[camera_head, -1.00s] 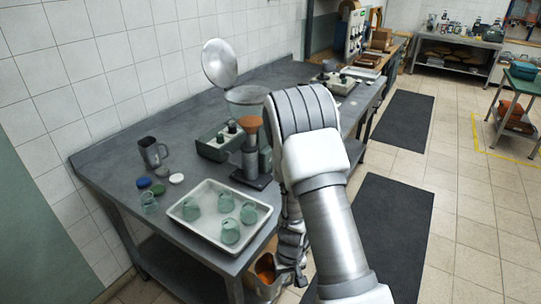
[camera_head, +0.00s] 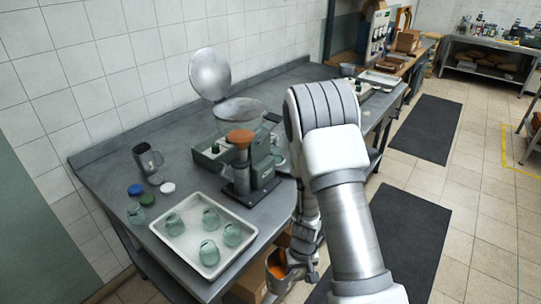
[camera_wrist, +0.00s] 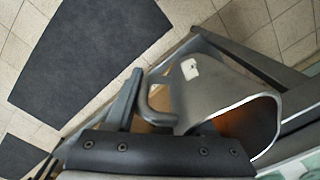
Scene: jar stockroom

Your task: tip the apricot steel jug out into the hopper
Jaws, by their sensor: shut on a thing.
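My gripper (camera_head: 303,258) is shut on the steel jug (camera_head: 278,270) by its handle side. The jug hangs low beside the bench's front edge, with orange contents showing in its mouth. In the wrist view the jug (camera_wrist: 215,88) looks grey, with a white label and orange-brown contents inside; the fingers partly hide its handle. The jug is below and apart from the hopper.
A white tray (camera_head: 176,256) with several green glass jars lies on the grey bench (camera_head: 110,173) near the front. A dark mug (camera_head: 147,158) and small coloured lids are at left. Dark mats (camera_head: 427,127) lie on the tiled floor at right.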

